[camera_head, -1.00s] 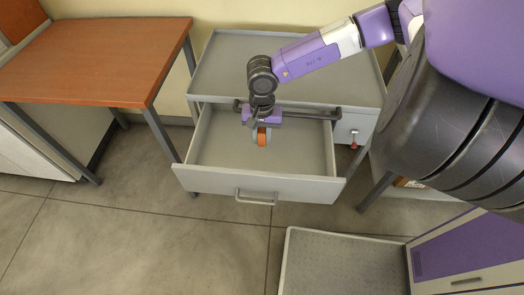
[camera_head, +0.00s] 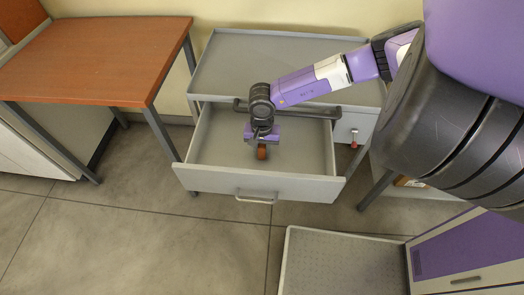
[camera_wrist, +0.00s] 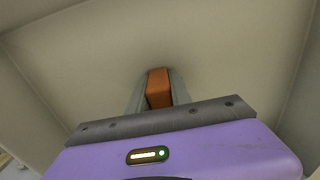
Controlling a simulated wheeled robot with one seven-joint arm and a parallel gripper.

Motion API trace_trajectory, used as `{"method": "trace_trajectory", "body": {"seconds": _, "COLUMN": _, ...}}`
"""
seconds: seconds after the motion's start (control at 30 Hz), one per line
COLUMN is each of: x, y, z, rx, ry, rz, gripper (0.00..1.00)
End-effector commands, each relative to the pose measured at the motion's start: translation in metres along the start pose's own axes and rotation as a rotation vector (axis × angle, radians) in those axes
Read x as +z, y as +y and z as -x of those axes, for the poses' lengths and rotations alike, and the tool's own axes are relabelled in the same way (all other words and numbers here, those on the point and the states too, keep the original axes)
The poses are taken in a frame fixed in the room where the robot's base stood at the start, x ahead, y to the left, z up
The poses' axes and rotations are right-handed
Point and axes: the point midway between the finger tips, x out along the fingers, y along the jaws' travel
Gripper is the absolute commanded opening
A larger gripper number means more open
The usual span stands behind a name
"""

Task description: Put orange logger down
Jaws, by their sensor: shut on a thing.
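The orange logger (camera_head: 262,152) is a small orange piece between the fingers of my gripper (camera_head: 262,149). In the wrist view the logger (camera_wrist: 158,88) shows end-on between the two grey fingers of my gripper (camera_wrist: 158,98), which are shut on it. My gripper points down inside the open drawer (camera_head: 210,174) of a grey cabinet. The drawer floor lies below the logger. I cannot tell whether the logger touches the floor.
The grey cabinet top (camera_head: 290,62) behind the drawer is clear. The drawer looks otherwise empty, with walls around my gripper. A wooden table (camera_head: 100,55) stands at left. A grey tray-like platform (camera_head: 345,262) lies at front right.

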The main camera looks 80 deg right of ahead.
Motion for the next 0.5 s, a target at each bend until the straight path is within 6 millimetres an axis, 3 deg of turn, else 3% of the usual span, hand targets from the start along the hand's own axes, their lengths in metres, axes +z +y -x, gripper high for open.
{"method": "trace_trajectory", "body": {"seconds": 0.07, "x": -0.0001, "y": 0.0001, "z": -0.0036, "rx": 0.001, "ry": 0.000, "rz": 0.001, "gripper": 0.00}}
{"method": "trace_trajectory", "body": {"seconds": 0.1, "x": 0.0001, "y": 0.0001, "z": -0.0026, "rx": 0.001, "ry": 0.000, "rz": 0.000, "gripper": 0.31}}
{"method": "trace_trajectory", "body": {"seconds": 0.2, "x": 0.0001, "y": 0.0001, "z": -0.0024, "rx": 0.001, "ry": 0.000, "rz": 0.000, "gripper": 0.47}}
{"method": "trace_trajectory", "body": {"seconds": 0.5, "x": 0.0001, "y": 0.0000, "z": -0.0013, "rx": 0.000, "ry": 0.000, "rz": 0.000, "gripper": 0.47}}
